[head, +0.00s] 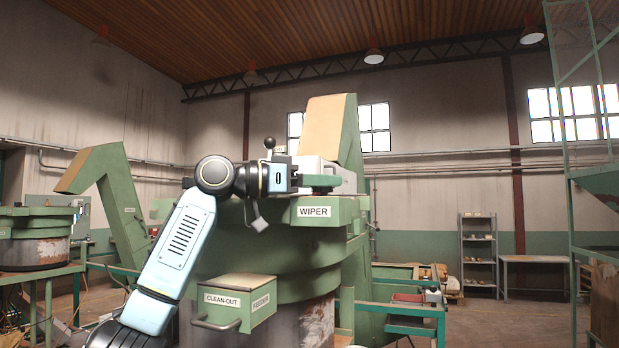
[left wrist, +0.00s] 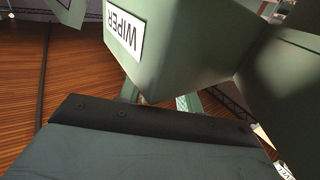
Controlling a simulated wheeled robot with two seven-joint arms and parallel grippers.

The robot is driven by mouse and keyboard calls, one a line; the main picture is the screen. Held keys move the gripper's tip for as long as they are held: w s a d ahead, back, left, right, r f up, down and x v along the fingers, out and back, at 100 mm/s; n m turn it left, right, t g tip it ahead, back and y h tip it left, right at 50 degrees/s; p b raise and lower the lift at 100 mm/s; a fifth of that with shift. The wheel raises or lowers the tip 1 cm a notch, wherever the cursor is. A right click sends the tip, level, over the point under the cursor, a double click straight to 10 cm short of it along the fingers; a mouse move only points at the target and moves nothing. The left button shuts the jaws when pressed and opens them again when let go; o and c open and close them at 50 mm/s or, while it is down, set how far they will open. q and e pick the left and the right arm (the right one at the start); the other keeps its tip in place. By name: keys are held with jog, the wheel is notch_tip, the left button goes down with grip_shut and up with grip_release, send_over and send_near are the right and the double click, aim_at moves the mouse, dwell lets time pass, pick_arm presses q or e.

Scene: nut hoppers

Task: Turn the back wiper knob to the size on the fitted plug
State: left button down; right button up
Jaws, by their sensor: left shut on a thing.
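A green housing marked WIPER (head: 345,211) stands on top of the big green hopper (head: 300,262) in the head view. My left gripper (head: 296,180) is at the top left of this housing, pointing right. It is shut on what seems to be the wiper knob, which the jaws and wrist hide. No size marks on a knob can be read. I cannot make out a fitted plug in either view. My right gripper is not in view.
A black ball-topped lever (head: 270,144) stands close by my left wrist. A green CLEAN-OUT box (head: 249,283) with a bar handle juts out below my forearm. Another hopper (head: 36,240) is at far left. A shelf rack (head: 479,255) stands at the right, beyond open floor.

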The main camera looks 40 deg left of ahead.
pick_arm(q)
jog(key=c, duration=1.1)
grip_release()
jog(key=shift+a+r, duration=0.1)
jog(key=shift+r, duration=0.05)
jog(key=shift+o, duration=0.8)
jog(key=b+v, duration=0.3)
jog(key=v, duration=0.9)
jog(key=shift+b, duration=0.4)
